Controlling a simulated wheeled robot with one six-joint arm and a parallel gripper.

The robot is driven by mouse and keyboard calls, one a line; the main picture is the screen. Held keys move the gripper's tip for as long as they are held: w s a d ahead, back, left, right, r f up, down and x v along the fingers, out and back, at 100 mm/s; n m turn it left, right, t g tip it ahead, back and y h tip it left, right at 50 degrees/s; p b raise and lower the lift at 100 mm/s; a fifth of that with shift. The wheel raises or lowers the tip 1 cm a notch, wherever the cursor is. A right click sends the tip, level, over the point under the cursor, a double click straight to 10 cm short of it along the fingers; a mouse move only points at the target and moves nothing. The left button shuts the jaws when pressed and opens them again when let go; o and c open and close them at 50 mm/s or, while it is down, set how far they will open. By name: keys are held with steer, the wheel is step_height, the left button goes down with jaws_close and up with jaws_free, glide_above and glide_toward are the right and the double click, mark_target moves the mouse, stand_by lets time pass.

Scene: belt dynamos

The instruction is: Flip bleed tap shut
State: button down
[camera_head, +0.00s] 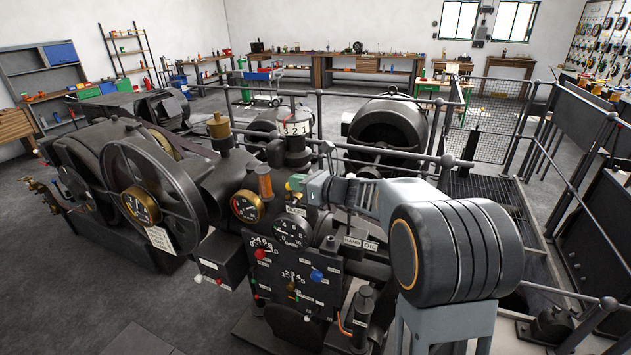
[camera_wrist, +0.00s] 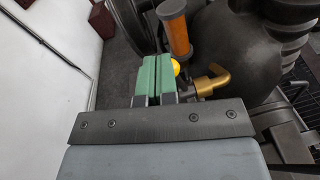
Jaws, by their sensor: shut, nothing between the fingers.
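The bleed tap (camera_wrist: 212,80) is a brass fitting with a curved spout, just right of my fingers in the wrist view. A yellow ball (camera_wrist: 176,67), which looks like its lever knob, shows at the right edge of the green fingers and is partly hidden by them. My gripper (camera_wrist: 157,75) has green finger pads pressed together with nothing between them. I cannot tell whether they touch the knob. In the head view my gripper (camera_head: 298,182) is over the machine, above a "BLEED" label (camera_head: 295,210), and the tap's body is mostly hidden there.
An amber cylinder (camera_wrist: 174,28) stands close beyond the fingers; it also shows in the head view (camera_head: 265,182). A round gauge (camera_head: 247,206) and a black panel with knobs (camera_head: 290,275) are close by. A large wheel (camera_head: 155,195) stands left. Railings run behind.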

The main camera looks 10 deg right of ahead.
stand_by(0.6)
steer(key=s+d+r, duration=0.6)
steer(key=s+r, duration=0.1)
steer(key=r, duration=0.2)
steer(key=shift+s+d+r, duration=0.15)
steer(key=shift+s, duration=0.15)
stand_by(0.4)
